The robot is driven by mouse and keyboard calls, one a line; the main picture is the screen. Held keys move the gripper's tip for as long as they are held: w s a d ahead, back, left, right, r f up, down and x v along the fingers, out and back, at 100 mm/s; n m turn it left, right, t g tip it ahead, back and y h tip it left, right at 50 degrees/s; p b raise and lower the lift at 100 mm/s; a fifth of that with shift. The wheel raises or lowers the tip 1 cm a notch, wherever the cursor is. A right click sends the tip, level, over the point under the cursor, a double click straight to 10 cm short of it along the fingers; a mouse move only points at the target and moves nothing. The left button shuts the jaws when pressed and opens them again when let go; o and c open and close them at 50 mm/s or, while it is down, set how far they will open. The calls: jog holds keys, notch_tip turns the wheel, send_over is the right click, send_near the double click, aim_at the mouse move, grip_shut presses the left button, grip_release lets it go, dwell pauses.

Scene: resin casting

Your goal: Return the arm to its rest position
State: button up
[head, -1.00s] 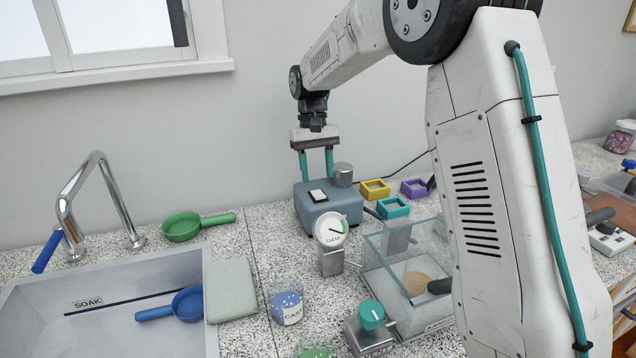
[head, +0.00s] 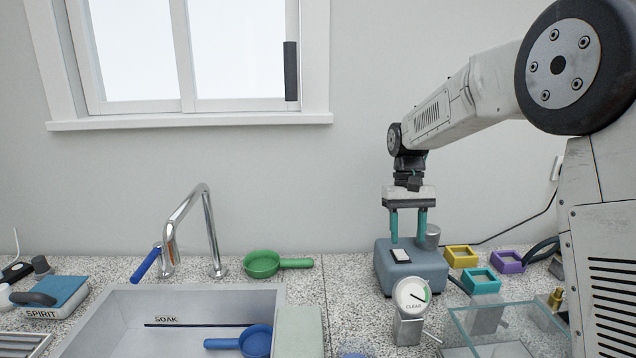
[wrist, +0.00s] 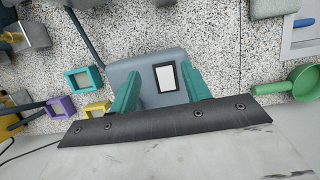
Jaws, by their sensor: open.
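My gripper (head: 408,228) hangs from my arm at the right of the head view, with its two teal fingers pointing down. The fingers are apart and nothing shows between them. Below them stands a blue-grey box (head: 424,277) with a white switch-like plate (head: 400,256) on top. In the wrist view the same box (wrist: 140,68) and plate (wrist: 165,78) show between and beyond the open fingers (wrist: 163,85). I cannot tell whether the fingertips touch the box.
A dial gauge marked CLEAR (head: 412,293) and a glass-walled box (head: 465,325) stand in front. Yellow (head: 461,257), teal (head: 481,281) and purple (head: 509,262) frames lie to the right. A sink (head: 120,310), tap (head: 170,235) and green pan (head: 262,264) are to the left.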

jog(key=s+d+r+t, duration=0.1)
jog(key=s+r+t, duration=0.1)
jog(key=s, duration=1.6)
jog(key=s+d+r+t, duration=0.1)
jog(key=s+r+t, duration=0.1)
jog(key=s, duration=1.6)
jog(key=shift+s+d+r+t, duration=0.3)
jog(key=shift+r+t, duration=0.1)
jog(key=shift+r, duration=0.3)
